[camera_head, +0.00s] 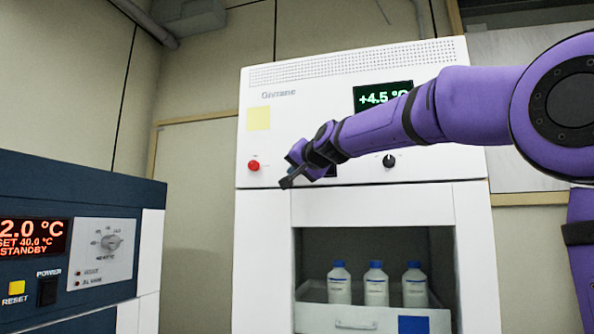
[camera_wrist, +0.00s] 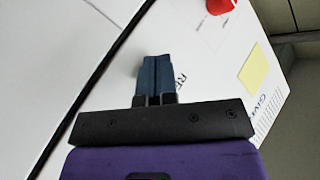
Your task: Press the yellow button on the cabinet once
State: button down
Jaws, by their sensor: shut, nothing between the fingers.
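The white cabinet (camera_head: 350,205) stands ahead with a control panel across its top. My gripper (camera_head: 287,183) is shut and empty, close to the panel's lower edge, right of a red button (camera_head: 254,165). In the wrist view the gripper's closed fingers (camera_wrist: 154,60) point at the white panel beside printed letters starting "RE". Contact with the panel cannot be told. No yellow button shows on this white panel; the fingers and wrist hide part of it. A yellow button (camera_head: 17,287) marked RESET sits on the dark blue unit at the left.
A flat yellow square (camera_head: 259,118) is on the white panel, with a green display (camera_head: 383,96) and a black knob (camera_head: 389,160) to its right. Below, an open bay holds a drawer (camera_head: 350,318) with white bottles (camera_head: 376,287). The blue unit (camera_head: 100,205) stands left.

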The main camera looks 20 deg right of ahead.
jog(key=shift+w+d, duration=0.15)
dwell(0.5)
jog(key=shift+s+a, duration=0.45)
jog(key=shift+s, duration=0.2)
jog(key=s+a, duration=0.1)
jog(key=s, duration=0.1)
jog(key=s+a, duration=0.2)
dwell(0.5)
dwell(0.7)
